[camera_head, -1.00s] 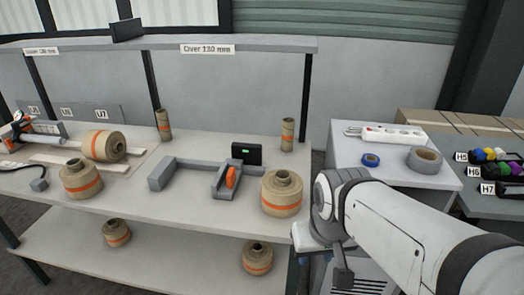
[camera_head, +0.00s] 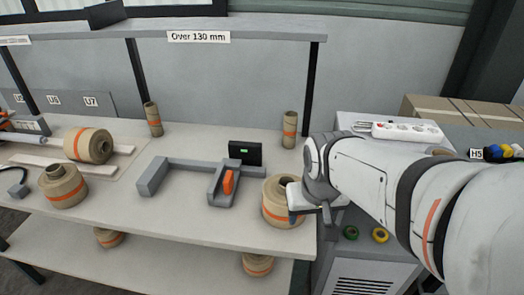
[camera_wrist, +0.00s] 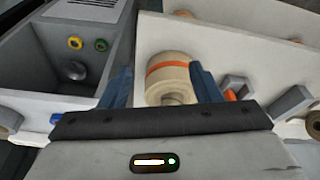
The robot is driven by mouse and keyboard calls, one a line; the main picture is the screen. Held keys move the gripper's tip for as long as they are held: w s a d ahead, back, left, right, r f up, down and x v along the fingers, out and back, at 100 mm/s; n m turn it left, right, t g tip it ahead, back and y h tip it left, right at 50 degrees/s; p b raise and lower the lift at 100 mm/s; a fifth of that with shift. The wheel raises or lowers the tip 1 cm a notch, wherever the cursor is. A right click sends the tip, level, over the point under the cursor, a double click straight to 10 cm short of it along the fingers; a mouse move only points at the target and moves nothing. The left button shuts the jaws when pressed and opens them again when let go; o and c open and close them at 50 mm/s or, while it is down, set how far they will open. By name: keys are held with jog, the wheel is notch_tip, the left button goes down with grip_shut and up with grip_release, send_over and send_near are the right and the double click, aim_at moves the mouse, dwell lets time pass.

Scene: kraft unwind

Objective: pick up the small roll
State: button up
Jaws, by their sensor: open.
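Several brown kraft rolls with orange bands show in the head view; which one is the small roll is not certain. A squat roll (camera_head: 282,212) stands at the table's right front edge, partly hidden by my gripper. Two slim rolls stand at the back, one left (camera_head: 153,119) and one right (camera_head: 289,130). Two more fat rolls (camera_head: 64,186) (camera_head: 88,145) are on the left. My gripper (camera_head: 308,208) is open beside the squat roll. In the wrist view, a banded roll (camera_wrist: 167,72) appears between the spread blue fingers of my gripper (camera_wrist: 160,80), with no grip on it.
A grey fixture with an orange part (camera_head: 228,182) and a black display (camera_head: 244,153) stand mid-table. Rolls lie on the lower shelf (camera_head: 180,226). A grey cabinet with yellow (camera_head: 380,235) and green (camera_head: 350,232) rings stands right, a power strip (camera_head: 400,131) on top.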

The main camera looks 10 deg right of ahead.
aim_at(286, 181)
jog(key=shift+o, duration=1.4)
jog(key=w+r+m+p, duration=0.1)
jog(key=w+p, duration=0.1)
jog(key=w, duration=0.4)
jog(key=shift+w+d+r+h+p, duration=0.2)
jog(key=shift+w+r+h+p, duration=0.1)
jog(key=shift+w+h+p, duration=0.1)
jog(key=shift+m+t, duration=0.6)
jog(key=shift+m, duration=0.3)
jog(key=w+p, duration=0.1)
jog(key=w, duration=0.1)
jog(key=w+a+p, duration=0.1)
jog(key=w, duration=0.2)
jog(key=w+f+p, duration=0.1)
jog(key=w, duration=0.1)
jog(key=shift+w+a, duration=0.15)
jog(key=shift+w, duration=0.2)
jog(key=x, duration=0.8)
jog(key=shift+w+a+f, duration=0.1)
jog(key=shift+w+a, duration=0.1)
jog(key=shift+a, duration=0.1)
jog(key=shift+c, duration=0.4)
grip_shut()
